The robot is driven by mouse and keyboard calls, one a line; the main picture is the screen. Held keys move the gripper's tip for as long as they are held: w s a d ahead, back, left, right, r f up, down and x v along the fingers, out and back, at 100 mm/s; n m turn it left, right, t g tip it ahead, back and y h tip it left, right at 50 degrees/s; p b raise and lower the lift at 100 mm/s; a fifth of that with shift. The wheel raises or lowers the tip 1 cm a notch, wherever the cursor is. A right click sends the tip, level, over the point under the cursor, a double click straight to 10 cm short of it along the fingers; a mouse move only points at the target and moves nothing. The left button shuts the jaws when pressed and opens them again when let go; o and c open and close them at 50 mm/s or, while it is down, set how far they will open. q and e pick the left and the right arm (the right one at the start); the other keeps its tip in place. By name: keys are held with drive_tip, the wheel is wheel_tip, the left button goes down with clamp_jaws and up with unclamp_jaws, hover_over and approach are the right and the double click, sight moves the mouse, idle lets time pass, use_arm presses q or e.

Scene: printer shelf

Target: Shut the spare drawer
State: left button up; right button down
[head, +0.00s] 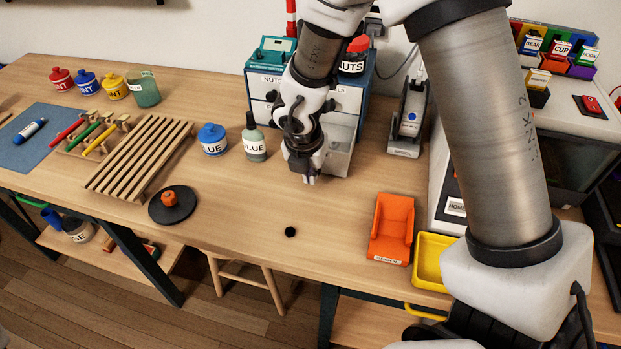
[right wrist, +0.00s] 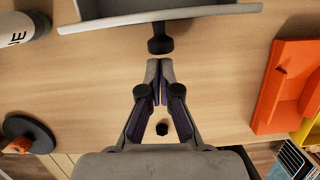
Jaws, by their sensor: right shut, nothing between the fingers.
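A blue and white drawer cabinet (head: 258,85) stands at the back of the workbench. One of its lower drawers (head: 341,158) sticks out toward me, open; its label cannot be read, so I cannot confirm it is the spare one. In the right wrist view a pale drawer front (right wrist: 205,14) crosses the top, with a dark round knob (right wrist: 160,38). My right gripper (head: 309,180) is shut and empty, pointing down in front of the drawer; in the right wrist view its fingertips (right wrist: 160,66) lie just short of the knob. My left gripper is not in view.
A glue bottle (head: 254,140) and a blue-lidded jar (head: 213,139) stand left of the gripper. An orange holder (head: 391,228) and a yellow bin (head: 432,262) are at right.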

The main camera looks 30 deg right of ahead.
drive_tip(key=shift+w+d, duration=0.15)
drive_tip(key=shift+d, duration=0.05)
drive_tip(key=shift+a, duration=0.1)
drive_tip(key=shift+r, duration=0.1)
drive_tip(key=w+d+p, duration=0.1)
drive_tip(key=w+d, duration=0.1)
drive_tip(key=d, duration=0.1)
drive_tip(key=w+d+p, duration=0.1)
drive_tip(key=w+d, duration=0.2)
drive_tip(key=shift+w+d, duration=0.25)
drive_tip(key=shift+w, duration=0.05)
drive_tip(key=shift+w+d, duration=0.15)
drive_tip(key=shift+d, duration=0.15)
